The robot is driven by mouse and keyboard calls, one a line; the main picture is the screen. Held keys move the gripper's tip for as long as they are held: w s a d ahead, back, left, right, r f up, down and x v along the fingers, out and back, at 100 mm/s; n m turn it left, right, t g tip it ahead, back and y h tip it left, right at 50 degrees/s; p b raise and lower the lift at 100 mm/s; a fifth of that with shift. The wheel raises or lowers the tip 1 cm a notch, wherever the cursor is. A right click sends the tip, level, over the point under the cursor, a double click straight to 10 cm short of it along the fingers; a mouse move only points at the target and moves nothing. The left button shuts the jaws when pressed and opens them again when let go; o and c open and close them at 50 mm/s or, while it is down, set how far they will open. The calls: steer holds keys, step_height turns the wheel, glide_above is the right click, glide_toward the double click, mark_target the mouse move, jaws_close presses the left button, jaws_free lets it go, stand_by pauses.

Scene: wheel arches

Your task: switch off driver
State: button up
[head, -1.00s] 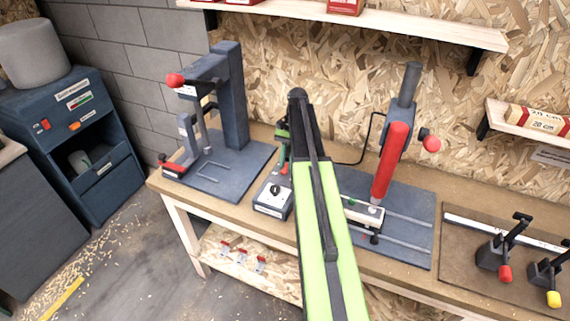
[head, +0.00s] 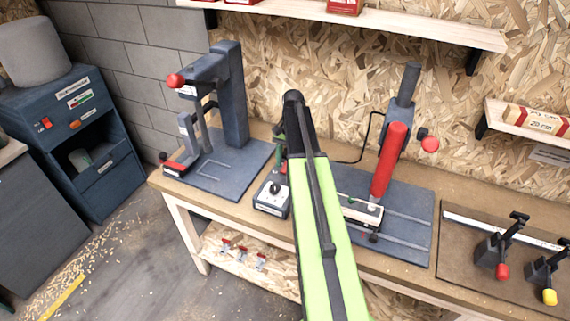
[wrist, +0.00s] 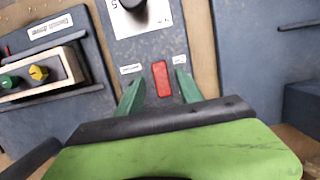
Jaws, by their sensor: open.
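A dark control box (head: 272,196) stands on the bench with a black knob on its white panel. In the wrist view the box (wrist: 152,50) carries a red rocker switch (wrist: 162,78) with small white labels on both sides. My gripper (wrist: 160,92) is open. Its two green fingers stand to the left and right of the red switch, and nothing is between them but the view of the switch. I cannot tell if the fingertips touch the box. In the head view my arm hides part of the gripper (head: 280,148) and the bench behind it.
A dark press (head: 232,100) stands left of the box. A stand with a red cylinder (head: 390,160) stands to the right, with a light block (head: 360,210) on its base. Clamps (head: 500,250) sit further right. A shelf (head: 400,25) runs above along the wall.

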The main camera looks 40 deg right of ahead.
steer(key=shift+r, duration=0.1)
steer(key=p+v, duration=1.7)
